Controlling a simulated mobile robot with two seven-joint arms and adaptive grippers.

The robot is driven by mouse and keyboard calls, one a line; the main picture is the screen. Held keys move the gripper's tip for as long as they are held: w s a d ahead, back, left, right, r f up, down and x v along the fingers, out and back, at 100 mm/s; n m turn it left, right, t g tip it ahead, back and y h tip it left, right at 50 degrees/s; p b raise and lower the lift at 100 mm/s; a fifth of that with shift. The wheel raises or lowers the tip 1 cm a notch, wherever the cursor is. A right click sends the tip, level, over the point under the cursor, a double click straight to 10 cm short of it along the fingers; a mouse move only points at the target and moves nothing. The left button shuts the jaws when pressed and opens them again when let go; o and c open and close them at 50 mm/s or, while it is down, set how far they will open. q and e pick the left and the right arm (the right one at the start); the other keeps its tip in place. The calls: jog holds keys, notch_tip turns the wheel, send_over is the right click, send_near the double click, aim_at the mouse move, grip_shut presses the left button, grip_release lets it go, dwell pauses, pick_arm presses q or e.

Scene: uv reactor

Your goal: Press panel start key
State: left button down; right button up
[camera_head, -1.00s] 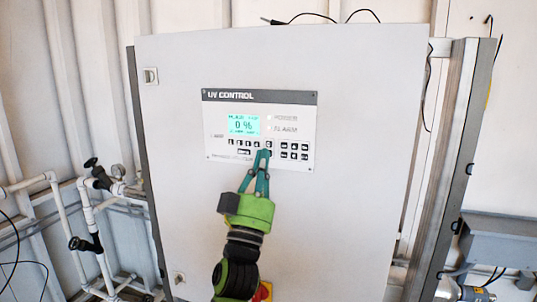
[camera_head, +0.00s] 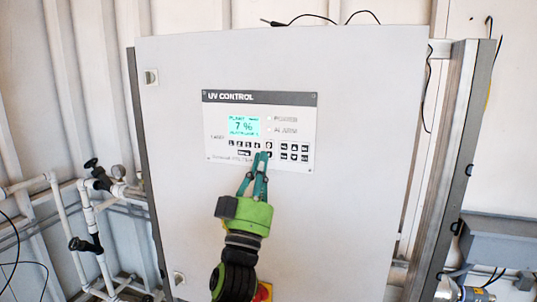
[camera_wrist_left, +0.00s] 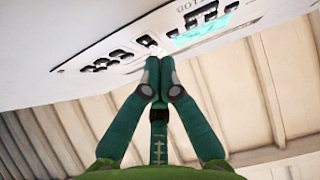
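The UV control panel (camera_head: 215,126) is set in the front of a large white cabinet (camera_head: 350,200). Its lit green display (camera_head: 243,127) reads 7 %. Rows of small black keys (camera_head: 294,152) sit below and right of the display. My left gripper (camera_head: 263,155) is shut and empty, its teal fingertips at the lower middle of the panel, just under the key row. In the left wrist view its fingertips (camera_wrist_left: 159,62) are together, close to the panel face (camera_wrist_left: 120,75); I cannot tell whether they touch. The start key cannot be told apart. My right gripper is not in view.
A red and yellow switch (camera_head: 263,292) sits low on the cabinet, beside my left arm. White pipes with black valves (camera_head: 85,243) stand to the left. A grey box (camera_head: 500,243) is at the right. The cabinet front around the panel is clear.

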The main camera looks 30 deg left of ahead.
pick_arm(q)
jog(key=shift+s, duration=0.1)
jog(key=s, duration=0.2)
jog(key=s+d+p, duration=0.1)
jog(key=s, duration=0.1)
jog(key=shift+s+d, duration=0.1)
jog(key=shift+s, duration=0.2)
dwell(0.8)
